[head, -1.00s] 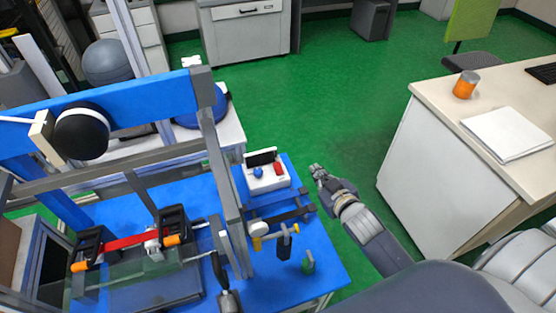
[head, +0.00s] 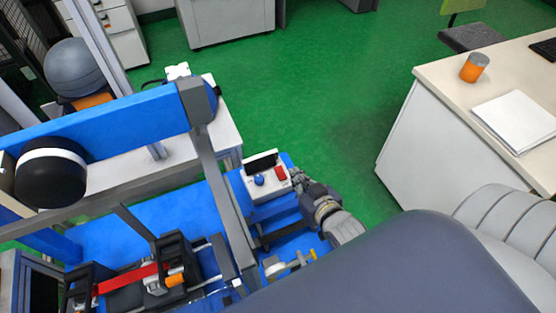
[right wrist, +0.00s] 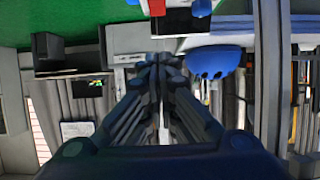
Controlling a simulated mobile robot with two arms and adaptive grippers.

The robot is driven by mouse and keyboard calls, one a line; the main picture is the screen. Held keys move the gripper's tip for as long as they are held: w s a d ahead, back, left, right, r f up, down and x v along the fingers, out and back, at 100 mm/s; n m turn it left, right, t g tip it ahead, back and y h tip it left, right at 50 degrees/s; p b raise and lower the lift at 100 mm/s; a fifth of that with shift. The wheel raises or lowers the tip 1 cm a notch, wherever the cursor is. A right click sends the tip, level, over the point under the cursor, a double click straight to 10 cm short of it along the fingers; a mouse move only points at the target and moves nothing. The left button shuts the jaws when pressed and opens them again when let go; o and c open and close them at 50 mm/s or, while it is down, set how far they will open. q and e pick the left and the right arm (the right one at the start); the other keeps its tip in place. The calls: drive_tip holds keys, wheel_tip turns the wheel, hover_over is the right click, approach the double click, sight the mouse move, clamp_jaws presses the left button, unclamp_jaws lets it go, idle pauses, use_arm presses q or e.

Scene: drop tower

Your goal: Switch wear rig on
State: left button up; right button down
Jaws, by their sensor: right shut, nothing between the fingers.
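The white control box (head: 268,186) sits on the blue rig table near its right edge. It carries a red switch (head: 281,173), a blue knob (head: 259,180) and a dark panel (head: 261,162). I cannot tell the switch's position. My right gripper (head: 298,177) is shut and empty, just right of the red switch; contact is unclear. In the right wrist view my closed fingertips (right wrist: 158,62) point forward, with the red switch (right wrist: 157,7) and blue knob (right wrist: 201,8) at the top edge. My left gripper is not in view.
A grey upright post (head: 229,205) stands left of the box, and a blue beam (head: 100,125) crosses the rig. A desk (head: 440,150) stands right. Green floor is clear between them.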

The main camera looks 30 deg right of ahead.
hover_over(281, 174)
drive_tip(key=s, duration=0.3)
wheel_tip(281, 174, down, 4)
drive_tip(key=shift+w+r, duration=0.15)
drive_tip(key=shift+r, duration=0.1)
drive_tip(key=w+f, duration=0.2)
drive_tip(key=f, duration=0.1)
drive_tip(key=shift+w, duration=0.1)
drive_tip(key=shift+w+f, duration=0.25)
drive_tip(key=shift+f, duration=0.5)
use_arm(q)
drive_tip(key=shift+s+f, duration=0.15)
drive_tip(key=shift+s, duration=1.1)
